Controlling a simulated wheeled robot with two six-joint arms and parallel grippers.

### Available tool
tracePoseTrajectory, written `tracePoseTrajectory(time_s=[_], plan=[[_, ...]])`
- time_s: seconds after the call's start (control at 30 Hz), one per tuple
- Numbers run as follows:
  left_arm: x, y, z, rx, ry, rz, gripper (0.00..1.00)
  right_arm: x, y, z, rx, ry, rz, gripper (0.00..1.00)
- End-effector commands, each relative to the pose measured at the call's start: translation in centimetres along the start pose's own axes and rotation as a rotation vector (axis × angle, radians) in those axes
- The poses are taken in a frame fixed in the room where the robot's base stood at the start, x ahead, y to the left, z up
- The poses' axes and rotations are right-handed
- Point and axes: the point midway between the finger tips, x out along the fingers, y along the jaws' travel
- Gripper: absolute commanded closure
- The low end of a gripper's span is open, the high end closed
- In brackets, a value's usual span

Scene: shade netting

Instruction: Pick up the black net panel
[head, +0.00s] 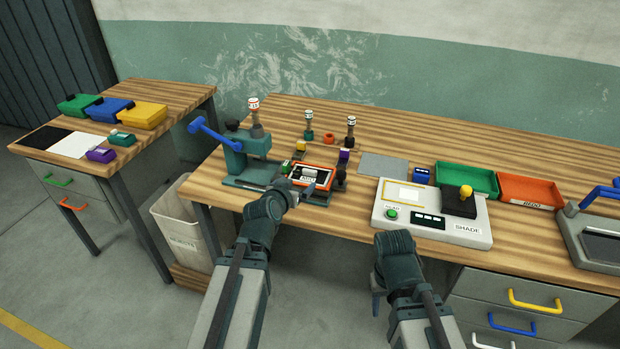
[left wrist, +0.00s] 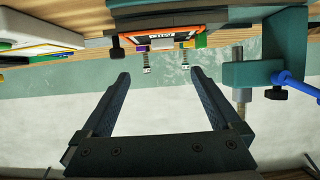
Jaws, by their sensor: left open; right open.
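A flat black panel (head: 45,138) lies at the front left of the side table, beside a white sheet (head: 76,145); I cannot make out a net weave. Another dark panel shows inside an orange-red frame (head: 334,171) in the bench fixture; the frame's labelled edge also shows in the left wrist view (left wrist: 190,33). My left gripper (head: 304,190) is open and empty, close to the front of that frame and far from the side table. Its spread fingers show in the left wrist view (left wrist: 160,74). My right gripper (head: 376,296) is open, low before the bench edge; its fingertips are mostly hidden.
A green press (head: 244,150) with a blue lever stands left of the frame. Right of it are a white SHADE device (head: 430,220), a green tray (head: 467,179) and an orange tray (head: 530,190). Stamps stand behind the frame. A bin (head: 186,225) stands between the tables.

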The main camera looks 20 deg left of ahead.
Motion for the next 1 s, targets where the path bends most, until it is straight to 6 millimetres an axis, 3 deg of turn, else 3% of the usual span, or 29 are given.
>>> tracePoseTrajectory(time_s=[0.27,0.7,1.0], plan=[[0.9,-0.2,-0.1,0.000,0.008,-0.004,0.03,0.4,0.0,0.0,0.000,0.000,0.000,0.50],[8.3,-0.2,0.0,0.000,0.007,-0.003,0.03,3.3,-0.3,-0.2,0.000,0.000,0.000,0.50],[9.1,-0.3,-0.1,0.000,0.006,-0.004,0.03,3.6,-0.3,-0.2,0.000,0.000,0.000,0.50]])
